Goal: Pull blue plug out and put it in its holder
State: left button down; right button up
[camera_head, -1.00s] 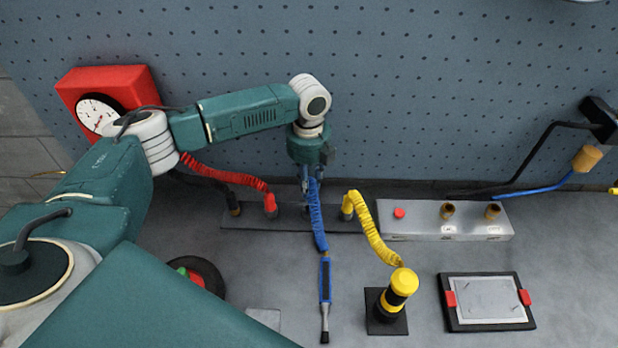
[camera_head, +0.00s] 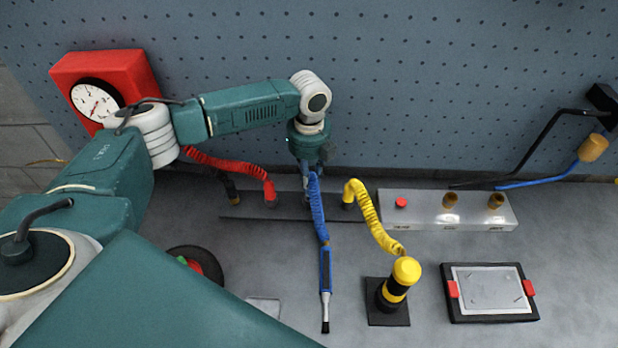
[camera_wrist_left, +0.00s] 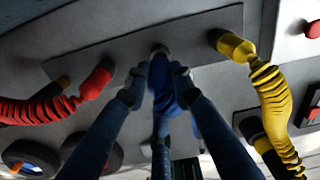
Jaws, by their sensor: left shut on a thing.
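The blue plug (camera_wrist_left: 164,92) sits between the fingers of my left gripper (camera_wrist_left: 159,75) in the left wrist view. Its far end meets or lies close against the dark socket strip (camera_wrist_left: 125,52); I cannot tell whether it is seated. In the head view my left gripper (camera_head: 306,182) points down over the strip (camera_head: 240,213) and is shut on the plug, which is mostly hidden. A blue coiled hose (camera_head: 318,212) runs from it toward the front. I cannot tell which part is the blue plug's holder. My right gripper is not in view.
A red hose (camera_head: 228,165) is left of the gripper; a yellow hose (camera_head: 365,212) is close on its right, ending at a black-yellow post (camera_head: 397,286). A grey box (camera_head: 420,215) and framed plate (camera_head: 490,290) are right.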

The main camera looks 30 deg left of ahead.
pick_arm(q)
jog(key=shift+f, duration=0.45)
jog(key=shift+f+b, duration=0.5)
jog(key=shift+f, duration=0.65)
jog(key=c, duration=1.4)
grip_release()
jog(key=shift+r, duration=0.1)
jog(key=shift+r, duration=0.1)
notch_tip(320, 180, up, 12)
jog(key=shift+f, duration=0.1)
